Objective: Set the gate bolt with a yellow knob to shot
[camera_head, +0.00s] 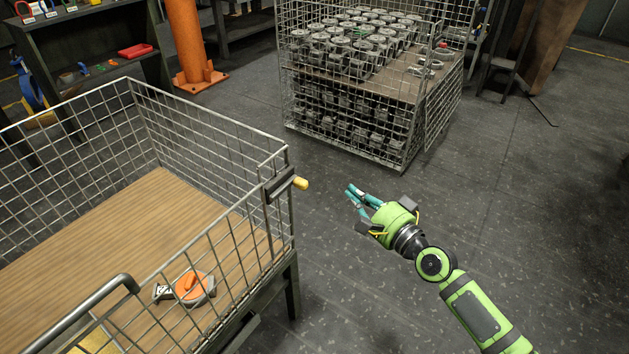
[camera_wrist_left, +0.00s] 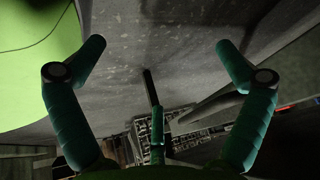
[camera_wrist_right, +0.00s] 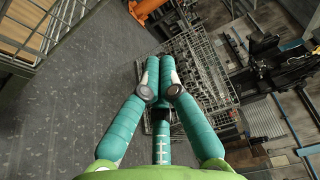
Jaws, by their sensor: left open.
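The gate bolt (camera_head: 280,184) is a dark metal piece at the near cage's right corner. Its yellow knob (camera_head: 301,184) sticks out to the right, outside the mesh. My right gripper (camera_head: 357,194) is to the right of the knob, apart from it, with its fingers pointing up and left. In the right wrist view the teal fingers (camera_wrist_right: 160,72) are together with nothing between them. My left gripper is outside the head view. In the left wrist view its fingers (camera_wrist_left: 163,52) are spread wide and empty.
The near wire cage (camera_head: 213,133) has a wooden floor with an orange-and-grey valve part (camera_head: 194,287) on it. A second cage (camera_head: 352,148) full of castings stands behind. An orange post (camera_head: 187,45) and dark shelf (camera_head: 95,75) stand at the back left. Floor between knob and gripper is clear.

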